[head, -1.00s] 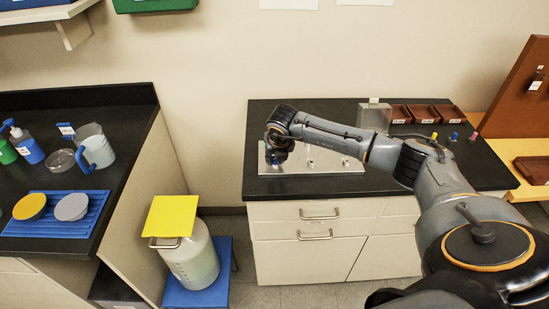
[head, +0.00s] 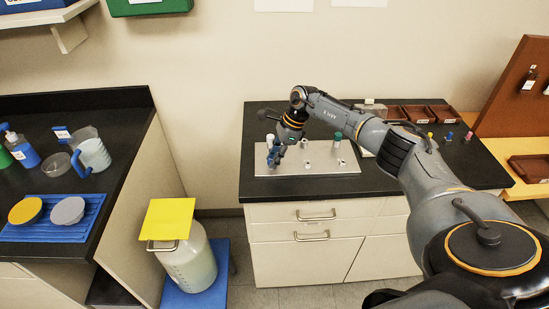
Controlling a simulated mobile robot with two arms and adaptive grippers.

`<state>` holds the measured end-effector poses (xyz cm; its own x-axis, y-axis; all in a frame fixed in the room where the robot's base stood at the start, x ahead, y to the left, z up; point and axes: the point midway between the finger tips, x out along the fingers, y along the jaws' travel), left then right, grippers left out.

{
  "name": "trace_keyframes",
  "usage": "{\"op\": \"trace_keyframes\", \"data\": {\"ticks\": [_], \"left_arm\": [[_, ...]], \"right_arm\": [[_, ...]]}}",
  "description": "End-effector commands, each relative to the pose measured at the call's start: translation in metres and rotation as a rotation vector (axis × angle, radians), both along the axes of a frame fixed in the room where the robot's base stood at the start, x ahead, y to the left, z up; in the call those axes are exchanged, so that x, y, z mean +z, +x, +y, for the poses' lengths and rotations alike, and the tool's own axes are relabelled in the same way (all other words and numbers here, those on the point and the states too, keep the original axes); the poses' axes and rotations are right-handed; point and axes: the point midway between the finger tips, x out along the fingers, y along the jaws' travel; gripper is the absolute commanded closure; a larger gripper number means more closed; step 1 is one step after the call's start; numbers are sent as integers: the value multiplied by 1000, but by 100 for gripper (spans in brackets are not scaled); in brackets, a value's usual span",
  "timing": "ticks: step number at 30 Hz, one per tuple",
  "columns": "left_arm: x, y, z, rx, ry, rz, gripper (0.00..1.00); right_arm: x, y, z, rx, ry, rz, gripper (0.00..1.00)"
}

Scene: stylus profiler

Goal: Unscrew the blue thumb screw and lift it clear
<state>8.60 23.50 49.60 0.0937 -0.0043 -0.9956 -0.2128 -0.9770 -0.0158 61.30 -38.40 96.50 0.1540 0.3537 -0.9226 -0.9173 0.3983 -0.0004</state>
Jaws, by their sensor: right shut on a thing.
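A pale metal plate (head: 347,165) lies on the black counter, with several small fittings on it. My right gripper (head: 273,158) points down over the plate's left part, its fingers shut. Blue shows at the fingertips, where the blue thumb screw (head: 272,152) is mostly hidden by the fingers. I cannot tell whether the screw still touches the plate. My left gripper is not in view.
Yellow (head: 430,135), blue (head: 449,136) and pink (head: 468,136) knobs stand farther right. Brown trays (head: 418,114) are behind them. A yellow-topped jug (head: 190,262) stands left of the cabinet.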

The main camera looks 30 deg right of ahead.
Motion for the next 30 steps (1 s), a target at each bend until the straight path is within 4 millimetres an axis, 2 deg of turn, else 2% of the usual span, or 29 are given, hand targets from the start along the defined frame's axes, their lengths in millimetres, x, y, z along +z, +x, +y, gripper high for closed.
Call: {"op": "trace_keyframes", "data": {"ticks": [9, 13, 17, 18, 20, 30], "left_arm": [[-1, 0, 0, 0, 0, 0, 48], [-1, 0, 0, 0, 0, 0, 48], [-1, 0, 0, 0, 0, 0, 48], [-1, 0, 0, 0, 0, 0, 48], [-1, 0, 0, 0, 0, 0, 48], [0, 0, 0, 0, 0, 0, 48]], "right_arm": [[-2, 4, 4, 496, -3, 4, 100], [-3, 4, 4, 617, -4, 5, 100], [-4, 2, 3, 645, -5, 5, 100], [-4, 2, 3, 645, -4, 4, 74], [-4, 2, 3, 644, -4, 3, 62], [-3, 2, -1, 599, -7, 0, 62]]}}
